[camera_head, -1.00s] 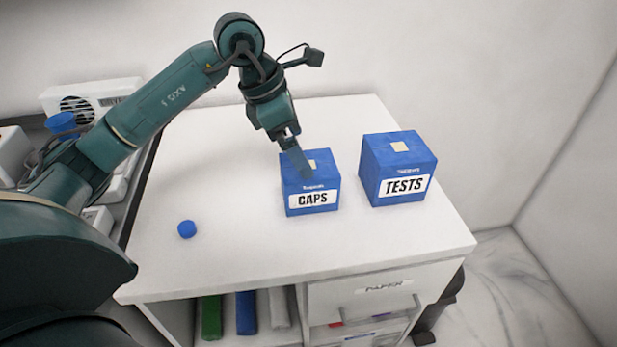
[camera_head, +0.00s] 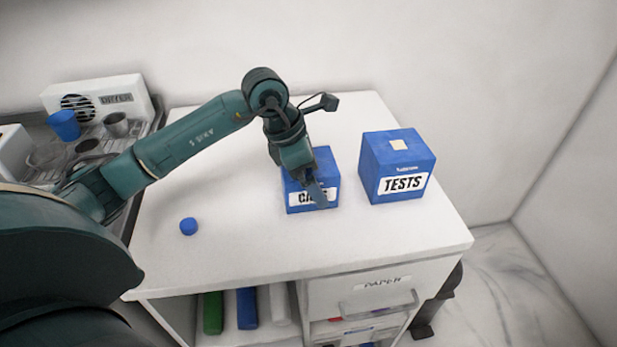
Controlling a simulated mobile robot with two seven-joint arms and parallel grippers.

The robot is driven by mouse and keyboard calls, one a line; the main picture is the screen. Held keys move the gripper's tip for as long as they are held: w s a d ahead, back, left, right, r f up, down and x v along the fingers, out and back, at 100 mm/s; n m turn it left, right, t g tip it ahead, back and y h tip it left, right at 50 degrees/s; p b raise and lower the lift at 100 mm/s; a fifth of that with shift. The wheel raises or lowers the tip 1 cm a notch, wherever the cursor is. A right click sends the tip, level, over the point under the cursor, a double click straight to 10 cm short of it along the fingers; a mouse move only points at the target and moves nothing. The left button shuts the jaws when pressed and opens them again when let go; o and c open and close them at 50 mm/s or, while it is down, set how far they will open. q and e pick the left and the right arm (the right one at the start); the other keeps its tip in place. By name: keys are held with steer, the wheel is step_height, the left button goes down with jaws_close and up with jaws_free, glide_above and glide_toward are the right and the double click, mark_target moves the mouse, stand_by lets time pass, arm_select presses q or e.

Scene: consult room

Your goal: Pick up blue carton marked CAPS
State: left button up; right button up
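The blue carton marked CAPS (camera_head: 328,168) stands upright on the white desk (camera_head: 240,250), its white label facing me. My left gripper (camera_head: 318,198) comes in from the left and points down at the carton, with a finger in front of its label and hiding part of the lettering. Only one finger shows clearly, so I cannot tell whether the gripper is open or shut, or whether it touches the carton. My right gripper is not in view.
A similar blue carton marked TESTS (camera_head: 398,165) stands just right of the CAPS carton. A white dryer unit (camera_head: 98,100), a blue cup (camera_head: 64,124) and a metal cup (camera_head: 116,124) are at the far left.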

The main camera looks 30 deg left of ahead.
arm_select(q)
steer(key=shift+f+b, duration=0.25)
steer(key=shift+b, duration=0.1)
steer(key=shift+c, duration=0.4)
steer(key=c, duration=1)
